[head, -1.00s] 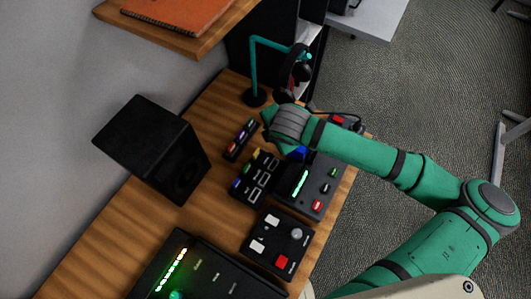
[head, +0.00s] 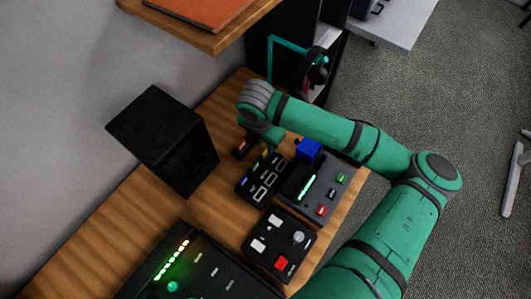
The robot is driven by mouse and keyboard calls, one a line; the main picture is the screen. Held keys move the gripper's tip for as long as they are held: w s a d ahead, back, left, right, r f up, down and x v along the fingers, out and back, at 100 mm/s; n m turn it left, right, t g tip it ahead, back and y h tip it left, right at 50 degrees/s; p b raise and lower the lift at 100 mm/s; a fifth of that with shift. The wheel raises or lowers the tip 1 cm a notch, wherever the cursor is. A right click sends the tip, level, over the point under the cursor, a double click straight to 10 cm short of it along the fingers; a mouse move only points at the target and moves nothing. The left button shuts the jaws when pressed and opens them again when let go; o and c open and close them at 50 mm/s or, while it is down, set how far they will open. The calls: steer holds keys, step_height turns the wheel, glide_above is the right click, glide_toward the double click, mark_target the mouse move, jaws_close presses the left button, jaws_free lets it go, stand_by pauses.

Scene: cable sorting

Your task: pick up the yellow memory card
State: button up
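A small yellow item, likely the yellow memory card (head: 265,151), shows at the far end of a black slotted box (head: 252,199) on the wooden desk. A small blue item (head: 242,182) shows at the box's near end. My gripper (head: 264,138) is at the end of the green arm, just beyond the yellow item and over the small dark card holder (head: 240,149). The wrist and hand hide most of that holder. The fingertips are too small and hidden to tell whether they are open, or whether they touch anything.
A control box with a blue block (head: 309,150) stands right of the slotted box. A button box (head: 278,245) and a lit black console (head: 205,270) are nearer. A black speaker (head: 163,140) stands left. Headphones (head: 317,75) hang on a stand behind the arm.

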mark_target(265, 151)
steer(key=shift+w+f, duration=0.15)
steer(key=shift+f, duration=1.25)
steer(key=shift+w+f, duration=0.15)
steer(key=shift+f, duration=1.2)
jaws_close()
